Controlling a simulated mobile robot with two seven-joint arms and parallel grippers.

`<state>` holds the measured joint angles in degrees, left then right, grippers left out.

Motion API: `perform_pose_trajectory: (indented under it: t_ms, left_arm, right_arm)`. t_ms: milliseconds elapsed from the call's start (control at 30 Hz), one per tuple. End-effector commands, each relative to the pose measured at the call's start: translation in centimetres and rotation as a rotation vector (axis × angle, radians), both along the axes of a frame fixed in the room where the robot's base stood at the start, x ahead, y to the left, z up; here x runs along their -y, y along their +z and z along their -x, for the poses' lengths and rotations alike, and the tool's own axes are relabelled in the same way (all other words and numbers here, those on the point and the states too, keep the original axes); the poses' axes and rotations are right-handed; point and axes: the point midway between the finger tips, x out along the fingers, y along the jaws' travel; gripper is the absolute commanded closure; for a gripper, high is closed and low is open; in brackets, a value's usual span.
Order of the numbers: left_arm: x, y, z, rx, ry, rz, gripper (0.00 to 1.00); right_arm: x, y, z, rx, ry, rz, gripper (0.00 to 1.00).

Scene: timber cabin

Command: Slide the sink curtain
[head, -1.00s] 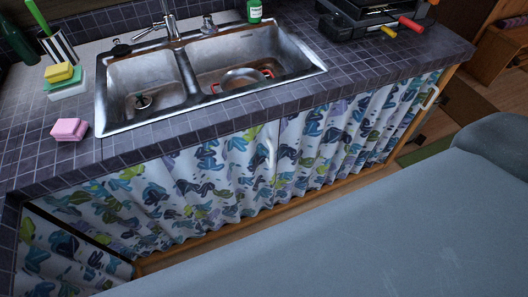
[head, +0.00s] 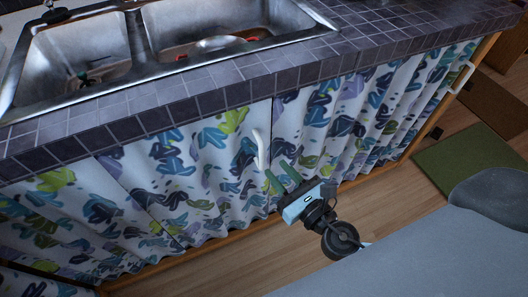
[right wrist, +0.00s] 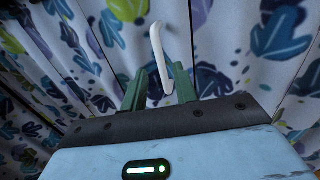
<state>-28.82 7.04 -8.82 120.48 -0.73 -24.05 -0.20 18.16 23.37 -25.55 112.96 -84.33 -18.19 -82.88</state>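The sink curtain (head: 190,190) hangs below the tiled counter, white with blue, green and purple leaves. A white curved handle (head: 260,150) is on the curtain near its middle. My right gripper (head: 282,178) is just below and right of this handle, its two green fingers apart. In the right wrist view the handle (right wrist: 157,50) stands ahead, its lower end appearing between the open fingertips (right wrist: 157,82). I cannot tell whether they touch it. A second white handle (head: 462,77) is at the curtain's right end. My left gripper is out of view.
The steel sink (head: 130,60) is set in the dark tiled counter (head: 330,55), whose edge overhangs the curtain. A pan (head: 215,46) lies in the right basin. The wooden floor (head: 400,190) is open before the curtain, with a green mat (head: 470,160) at right.

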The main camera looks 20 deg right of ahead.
Motion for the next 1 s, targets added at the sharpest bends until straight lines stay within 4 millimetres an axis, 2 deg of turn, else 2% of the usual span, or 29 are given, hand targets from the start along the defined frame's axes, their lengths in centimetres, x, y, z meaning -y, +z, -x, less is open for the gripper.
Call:
perform_pose_trajectory:
  t_ms: [167,633,800,1000]
  left_arm:
    - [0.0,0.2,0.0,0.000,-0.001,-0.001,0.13]
    - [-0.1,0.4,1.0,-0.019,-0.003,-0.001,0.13]
    - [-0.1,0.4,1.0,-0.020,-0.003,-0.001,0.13]
    - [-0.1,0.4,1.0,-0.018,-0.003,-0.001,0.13]
  right_arm:
    - [-0.1,0.1,-0.5,-0.001,-0.001,-0.004,0.71]
    - [-1.5,0.1,-6.6,-0.002,-0.002,-0.007,0.71]
    - [-1.8,0.0,-7.5,-0.003,-0.001,-0.008,0.71]
    - [-1.8,0.0,-7.6,-0.004,-0.001,-0.007,0.71]
